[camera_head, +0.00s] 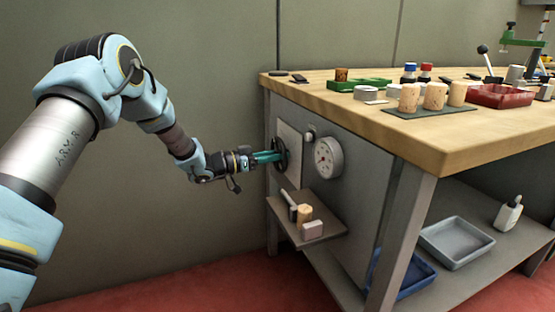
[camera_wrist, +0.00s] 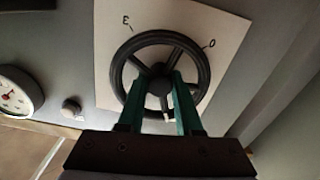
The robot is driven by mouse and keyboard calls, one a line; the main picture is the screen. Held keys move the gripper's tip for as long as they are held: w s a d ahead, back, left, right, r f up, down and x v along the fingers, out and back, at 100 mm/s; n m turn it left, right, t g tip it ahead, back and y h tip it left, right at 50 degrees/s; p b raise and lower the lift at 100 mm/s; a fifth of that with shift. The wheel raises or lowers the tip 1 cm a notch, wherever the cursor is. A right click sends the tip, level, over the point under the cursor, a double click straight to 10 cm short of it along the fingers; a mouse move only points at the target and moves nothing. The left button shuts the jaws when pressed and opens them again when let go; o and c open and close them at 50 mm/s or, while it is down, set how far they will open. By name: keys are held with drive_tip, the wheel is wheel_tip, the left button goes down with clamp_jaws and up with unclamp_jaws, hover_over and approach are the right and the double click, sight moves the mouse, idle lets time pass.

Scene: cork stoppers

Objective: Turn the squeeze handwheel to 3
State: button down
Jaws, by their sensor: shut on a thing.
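The squeeze handwheel (camera_wrist: 160,37) is a black spoked wheel on a white plate (camera_wrist: 225,22) fixed to the bench's side panel. In the wrist view, the plate carries a "3" (camera_wrist: 126,20) at upper left and a "0" (camera_wrist: 211,43) at upper right. The wheel also shows edge-on in the head view (camera_head: 281,154). My gripper (camera_wrist: 160,80) has its two teal fingers on either side of the wheel's middle, shut on it. A small pale mark (camera_wrist: 168,116) shows low on the wheel between the fingers. The lower rim is partly hidden by the fingers.
A round dial gauge (camera_head: 327,158) and a small knob (camera_head: 310,132) sit right of the wheel. A small shelf (camera_head: 320,229) with several items juts out below it. The wooden bench top (camera_head: 440,135) overhangs above. Free room lies left of the bench.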

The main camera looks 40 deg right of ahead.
drive_tip(key=m, duration=0.1)
drive_tip(key=m+b, duration=0.1)
drive_tip(key=m, duration=0.1)
drive_tip(key=m+b, duration=0.1)
drive_tip(key=shift+f+m, duration=0.25)
drive_tip(key=shift+m, duration=0.05)
drive_tip(key=m+b, duration=0.3)
drive_tip(key=shift+m, duration=0.3)
drive_tip(key=m+b, duration=0.4)
drive_tip(key=shift+f+m, duration=0.1)
drive_tip(key=shift+m, duration=0.2)
drive_tip(key=m+b, duration=0.3)
drive_tip(key=shift+a+m+b, duration=0.1)
drive_tip(key=shift+m+b, duration=0.2)
drive_tip(key=shift+b, duration=0.05)
drive_tip(key=m+b, duration=0.4)
drive_tip(key=b, duration=0.1)
drive_tip(key=shift+f, duration=0.15)
drive_tip(key=m+b, duration=0.4)
drive_tip(key=b, duration=0.1)
drive_tip(key=m+b, duration=0.5)
drive_tip(key=b, duration=0.2)
drive_tip(key=shift+r+m+b, duration=0.2)
drive_tip(key=shift+m+b, duration=0.9)
drive_tip(key=shift+b, duration=0.15)
drive_tip(key=shift+r, duration=0.1)
